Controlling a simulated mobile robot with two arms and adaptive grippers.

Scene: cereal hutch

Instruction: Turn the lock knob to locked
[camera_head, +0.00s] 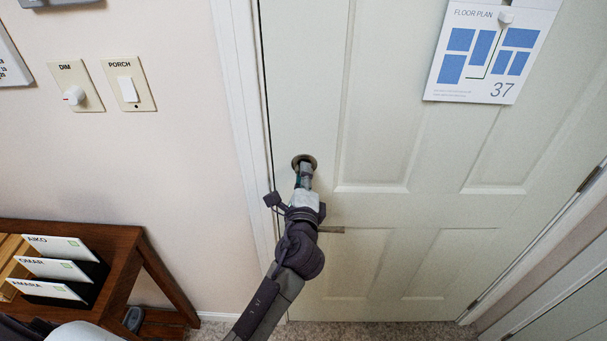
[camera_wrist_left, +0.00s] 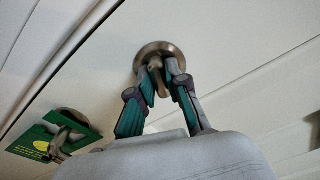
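The lock knob (camera_head: 304,160) is a small metal turn piece on a round plate, near the left edge of the pale door (camera_head: 390,135). In the left wrist view its round plate (camera_wrist_left: 157,49) shows, with a tan turn piece (camera_wrist_left: 184,91) standing out from it. My left gripper (camera_head: 305,168) is at the knob, with its fingertips (camera_wrist_left: 162,68) on either side of the turn piece, close to the plate. Whether the fingers press on it cannot be told. The fingers hide part of the knob. My right gripper is out of view.
A lever handle (camera_head: 332,229) sits below the lock; a green card (camera_wrist_left: 52,140) is by it in the wrist view. A floor plan sign (camera_head: 490,50) hangs on the door. Wall switches (camera_head: 128,89) and a brown table (camera_head: 135,262) with name cards are at left.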

